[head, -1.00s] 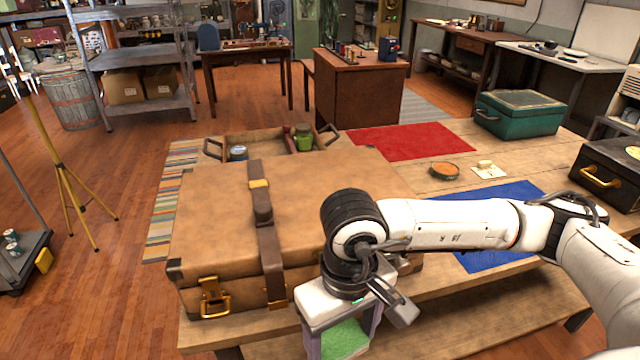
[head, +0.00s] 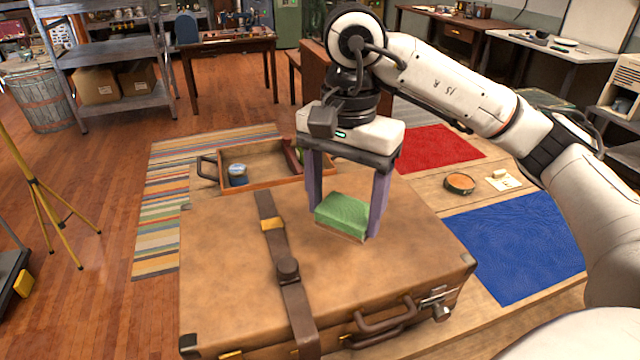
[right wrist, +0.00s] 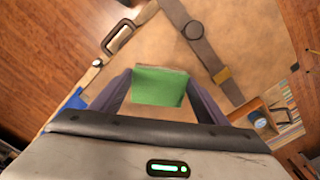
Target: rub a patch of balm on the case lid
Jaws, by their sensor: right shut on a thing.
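A brown leather case (head: 220,275) lies shut on the wooden bench, with a dark strap (head: 287,270) across its lid. My right gripper (head: 343,215) is shut on a green pad (head: 343,213) with a pale underside. The pad is over the right half of the lid, right of the strap; I cannot tell whether it touches the leather. In the right wrist view the pad (right wrist: 160,86) sits between the two fingers, above the lid (right wrist: 245,45). No separate balm patch can be made out on the lid. My left gripper is not in view.
Behind the case is a wooden tray (head: 262,184) with a blue-lidded tin (head: 237,174). To the right are a blue mat (head: 520,240), a red mat (head: 440,148), a round orange-topped tin (head: 459,184) and a small card (head: 503,181).

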